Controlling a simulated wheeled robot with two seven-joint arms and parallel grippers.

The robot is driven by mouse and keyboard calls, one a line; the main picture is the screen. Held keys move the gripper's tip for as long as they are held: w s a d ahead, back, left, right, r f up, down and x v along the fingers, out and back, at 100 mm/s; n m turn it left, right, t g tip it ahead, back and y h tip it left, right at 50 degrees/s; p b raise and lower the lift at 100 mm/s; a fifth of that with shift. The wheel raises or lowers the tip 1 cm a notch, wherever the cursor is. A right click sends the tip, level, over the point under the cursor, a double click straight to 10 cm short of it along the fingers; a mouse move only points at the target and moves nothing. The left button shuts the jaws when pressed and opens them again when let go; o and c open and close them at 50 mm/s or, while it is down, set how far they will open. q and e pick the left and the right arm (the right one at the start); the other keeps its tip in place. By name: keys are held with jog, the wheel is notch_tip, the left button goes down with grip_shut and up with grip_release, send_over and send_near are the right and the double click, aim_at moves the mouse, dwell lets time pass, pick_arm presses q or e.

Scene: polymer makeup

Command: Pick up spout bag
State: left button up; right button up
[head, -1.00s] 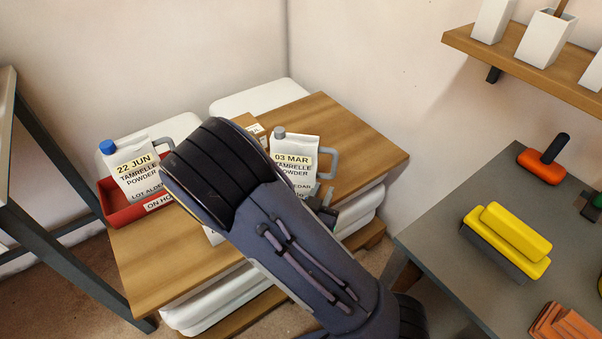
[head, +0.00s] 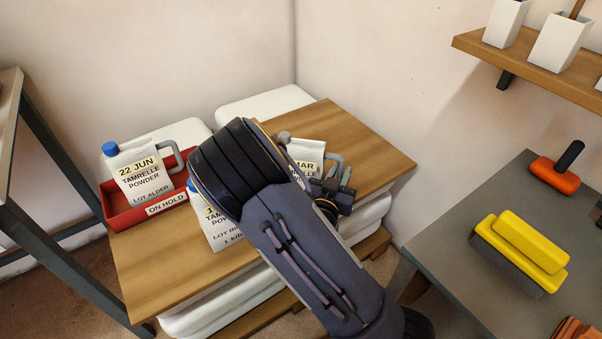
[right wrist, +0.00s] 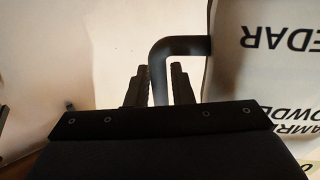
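Three white spout bags of Tamrelle powder show in the head view. The grey-capped 03 MAR bag (head: 304,152) stands toward the back of the wooden top, partly hidden by my right arm. A 22 JUN bag (head: 140,175) with a blue cap stands in a red tray (head: 128,217). A third bag (head: 222,236) is mostly behind my arm. My right gripper (head: 346,176) is beside the 03 MAR bag's grey handle (head: 335,160). In the right wrist view the gripper (right wrist: 158,85) is open, with the handle (right wrist: 160,62) appearing between its fingers; contact is unclear.
The wooden top (head: 150,270) rests on white sacks (head: 215,310). A grey table (head: 440,240) at right holds a yellow block (head: 520,250) and an orange-based tool (head: 553,175). A wall shelf (head: 530,65) carries white containers. The wooden top's right back is clear.

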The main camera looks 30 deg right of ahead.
aim_at(342, 157)
grip_shut()
notch_tip(342, 157, up, 10)
jog(key=p, duration=0.5)
